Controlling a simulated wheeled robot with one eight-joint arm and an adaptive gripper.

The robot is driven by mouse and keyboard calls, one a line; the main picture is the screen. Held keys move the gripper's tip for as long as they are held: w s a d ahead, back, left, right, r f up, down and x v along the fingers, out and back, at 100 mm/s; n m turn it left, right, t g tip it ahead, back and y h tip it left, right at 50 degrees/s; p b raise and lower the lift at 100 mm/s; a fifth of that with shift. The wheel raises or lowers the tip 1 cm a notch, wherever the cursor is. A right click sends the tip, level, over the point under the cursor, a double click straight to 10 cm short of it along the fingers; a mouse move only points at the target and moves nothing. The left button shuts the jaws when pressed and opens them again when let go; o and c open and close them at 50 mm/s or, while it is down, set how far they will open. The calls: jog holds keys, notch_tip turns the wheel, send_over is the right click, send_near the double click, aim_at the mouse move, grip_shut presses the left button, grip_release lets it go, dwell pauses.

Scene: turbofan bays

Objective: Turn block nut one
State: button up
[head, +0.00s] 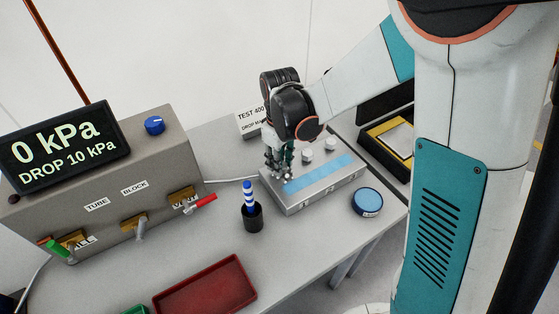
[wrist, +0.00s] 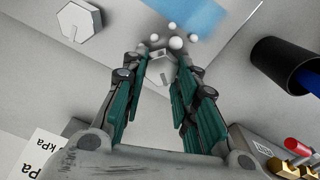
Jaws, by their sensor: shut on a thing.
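The grey metal block (head: 325,190) with a pale blue strip on top lies on the bench. Its light grey hex nuts include one on the top (head: 307,156) and another toward the far end (head: 331,143). My gripper (head: 278,165) points down at the block's near left end. In the wrist view my gripper (wrist: 165,60) has its teal fingers closed around a hex nut (wrist: 160,68), which sits between the fingertips and is partly hidden by them. A second, free hex nut (wrist: 82,20) is at upper left. I cannot read a number on either nut.
A black cup (head: 252,218) with a blue-and-white striped item stands left of the block. A round blue-lidded tin (head: 367,201) is at right. A red tray (head: 205,288) lies at the front. The test box display (head: 65,145) reads 0 kPa; colored valve handles line its front.

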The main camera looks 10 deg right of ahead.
jog(key=m, duration=0.5)
jog(key=shift+d+m, duration=0.15)
jog(key=shift+m, duration=0.15)
jog(key=shift+d+m+b, duration=0.1)
jog(key=shift+m+b, duration=0.3)
jog(key=shift+m, duration=1.7)
jog(key=o, duration=1)
jog(key=shift+o, duration=0.2)
jog(key=shift+w, duration=0.1)
notch_tip(320, 180, up, 12)
